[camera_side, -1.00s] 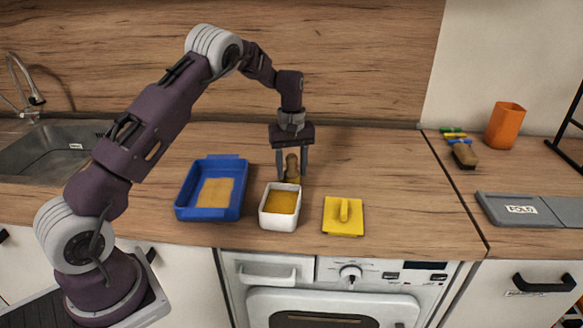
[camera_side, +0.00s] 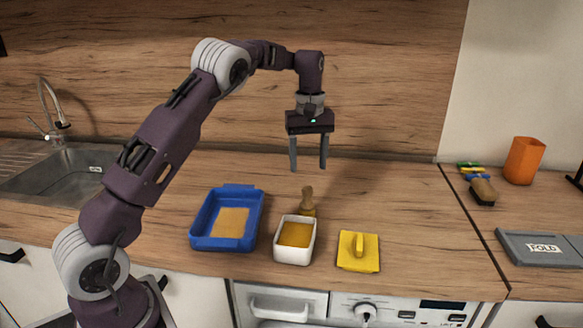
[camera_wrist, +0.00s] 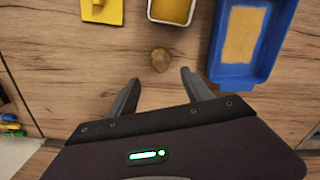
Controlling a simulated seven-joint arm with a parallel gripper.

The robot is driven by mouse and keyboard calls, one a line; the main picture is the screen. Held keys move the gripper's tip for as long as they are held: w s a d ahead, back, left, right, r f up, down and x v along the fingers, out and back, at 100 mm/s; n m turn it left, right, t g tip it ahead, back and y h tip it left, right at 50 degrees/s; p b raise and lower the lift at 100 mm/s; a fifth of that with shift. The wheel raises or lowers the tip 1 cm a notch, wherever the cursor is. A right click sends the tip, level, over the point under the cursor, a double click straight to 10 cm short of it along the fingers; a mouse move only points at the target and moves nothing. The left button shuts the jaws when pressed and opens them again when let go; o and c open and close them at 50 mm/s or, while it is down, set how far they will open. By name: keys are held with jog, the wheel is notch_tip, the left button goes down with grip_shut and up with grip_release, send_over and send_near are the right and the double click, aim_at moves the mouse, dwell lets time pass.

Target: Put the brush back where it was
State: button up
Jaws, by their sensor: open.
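A brush (camera_side: 308,198) with a rounded wooden handle stands upright on the counter, just behind the white tub (camera_side: 293,257); its lower part is partly hidden by the tub. From above, the handle's end shows in the wrist view (camera_wrist: 160,60). The tub holds a yellow-orange filling. My gripper (camera_side: 308,168) is open and empty, raised above the brush and apart from it. Its two fingers also show in the wrist view (camera_wrist: 160,78), with the brush just beyond their tips.
A blue tray (camera_side: 193,238) with a tan patch inside lies left of the tub. A yellow float (camera_side: 358,262) lies right of it. Farther right are a dark-bristled brush (camera_side: 483,192), an orange cup (camera_side: 523,161) and a grey box (camera_side: 530,247). The counter behind is clear.

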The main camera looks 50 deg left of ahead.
jog(key=s+d+r+m+t, duration=0.3)
jog(key=s+d+r+m, duration=0.2)
jog(key=s+d+r, duration=0.6)
jog(key=s+d+f+m+t, duration=0.1)
jog(key=s+d+m, duration=0.2)
jog(key=s, duration=0.8)
jog(key=s+d+f+m+t, duration=0.1)
jog(key=s+d+m, duration=0.2)
jog(key=s, duration=0.9)
jog(key=shift+s+f+m+t, duration=0.2)
jog(key=shift+s+m+t, duration=0.1)
jog(key=shift+m, duration=0.5)
